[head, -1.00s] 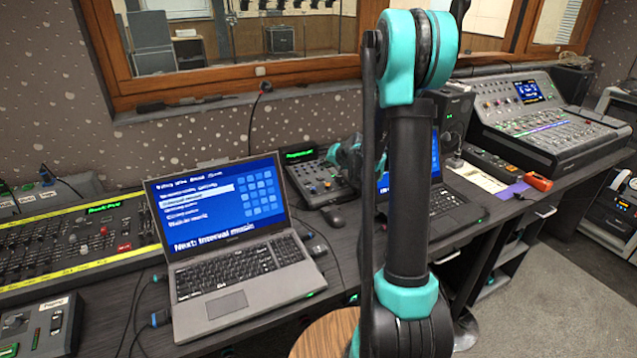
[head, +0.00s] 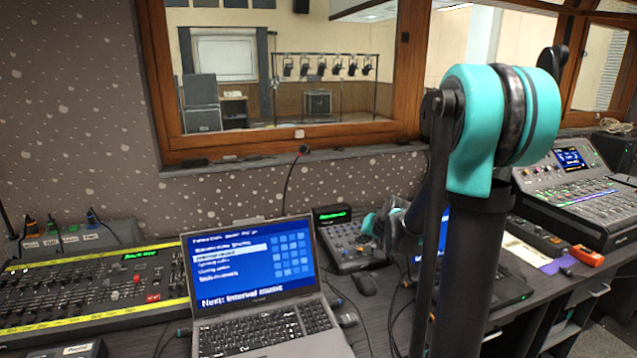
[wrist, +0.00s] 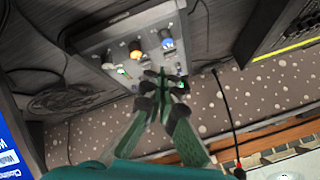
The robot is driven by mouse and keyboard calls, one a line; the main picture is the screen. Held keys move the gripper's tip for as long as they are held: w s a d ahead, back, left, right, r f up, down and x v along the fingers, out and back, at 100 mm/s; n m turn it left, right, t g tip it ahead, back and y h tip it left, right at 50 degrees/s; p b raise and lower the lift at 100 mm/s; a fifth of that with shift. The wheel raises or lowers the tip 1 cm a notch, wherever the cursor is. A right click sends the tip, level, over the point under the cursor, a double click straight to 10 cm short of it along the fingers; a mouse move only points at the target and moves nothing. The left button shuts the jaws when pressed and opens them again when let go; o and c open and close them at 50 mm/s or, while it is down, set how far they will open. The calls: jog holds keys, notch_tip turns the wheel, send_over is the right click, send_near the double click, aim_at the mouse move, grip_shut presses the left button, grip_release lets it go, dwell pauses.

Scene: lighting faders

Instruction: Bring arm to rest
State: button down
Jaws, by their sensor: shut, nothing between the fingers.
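My gripper (wrist: 163,82) shows in the wrist view with its two green-lined fingers closed together at the tips, with nothing between them. Behind the fingertips in that view is a grey box with coloured plugs (wrist: 112,38); I cannot tell the gap between them. In the head view my arm's upper links stand tall at the right, with a teal joint at the top. A smaller teal and dark part of my arm shows behind them, above the desk near the small control panel. The fingers cannot be made out in the head view.
An open laptop (head: 255,265) stands on the desk, with a fader desk (head: 90,290) to its left and a small control panel (head: 350,240) behind. A larger mixer (head: 580,190) and an orange device (head: 588,256) are at right. A studio window (head: 290,80) is behind.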

jog(key=s+d+f+n+g+h, duration=0.1)
jog(key=s+f, duration=0.1)
jog(key=s, duration=0.7)
jog(key=s+d+f+n+g+h, duration=0.1)
jog(key=s+f, duration=0.1)
jog(key=s, duration=0.8)
jog(key=s+d+f+g+h, duration=0.1)
jog(key=s+f, duration=0.1)
jog(key=s, duration=0.7)
jog(key=shift+s+d+n+g, duration=0.1)
jog(key=shift+s+n+g, duration=0.2)
jog(key=shift+s+n, duration=0.1)
